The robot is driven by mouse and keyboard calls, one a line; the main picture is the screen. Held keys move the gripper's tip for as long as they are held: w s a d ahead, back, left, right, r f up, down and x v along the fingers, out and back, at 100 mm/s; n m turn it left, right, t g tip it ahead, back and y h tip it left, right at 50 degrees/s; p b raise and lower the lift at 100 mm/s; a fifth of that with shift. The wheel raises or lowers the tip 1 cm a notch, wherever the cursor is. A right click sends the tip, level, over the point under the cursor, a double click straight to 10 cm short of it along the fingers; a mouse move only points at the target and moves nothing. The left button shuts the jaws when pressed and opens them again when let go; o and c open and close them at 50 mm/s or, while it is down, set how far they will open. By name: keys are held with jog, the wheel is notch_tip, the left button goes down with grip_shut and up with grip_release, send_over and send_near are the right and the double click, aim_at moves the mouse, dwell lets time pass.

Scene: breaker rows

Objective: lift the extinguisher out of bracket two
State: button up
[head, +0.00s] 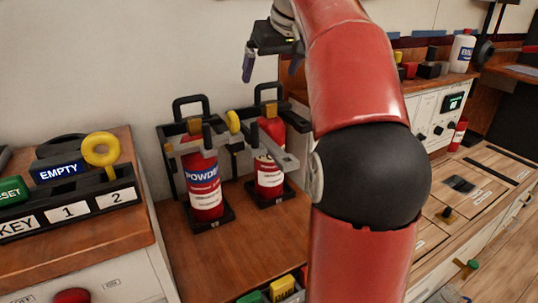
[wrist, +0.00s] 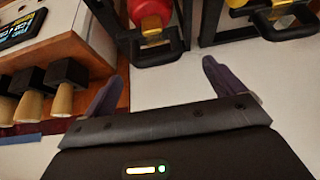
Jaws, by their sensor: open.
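Two red extinguishers stand upright in black brackets on the wooden bench. The left one (head: 204,190) has a blue POWDER label and sits in the left bracket (head: 213,222). The right one (head: 271,178) has a mostly white label, partly hidden by a grey lever, and sits in the right bracket (head: 272,200). I cannot read which bracket is number two. My gripper (head: 270,72) is open and empty, above and behind the right extinguisher, fingers down. In the wrist view, my open gripper (wrist: 160,72) has a red extinguisher (wrist: 149,12) with a yellow part ahead, apart from the fingers.
At the left, a cabinet holds a key rack (head: 80,205) with a yellow ring (head: 100,150) above slot 2. Coloured blocks (head: 283,287) lie at the front. In the wrist view, black-topped wooden pegs (wrist: 68,85) stand left of my fingers. A white bottle (head: 462,52) stands far right.

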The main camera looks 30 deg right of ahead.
aim_at(270, 83)
jog(key=x, duration=0.2)
jog(key=b+x, duration=0.1)
jog(key=x, duration=0.2)
jog(key=shift+s+d+f, duration=0.15)
jog(key=shift+s+f, duration=0.15)
jog(key=shift+f, duration=0.1)
jog(key=shift+c, duration=0.3)
jog(key=c, duration=1.9)
jog(key=shift+r, duration=0.25)
grip_shut()
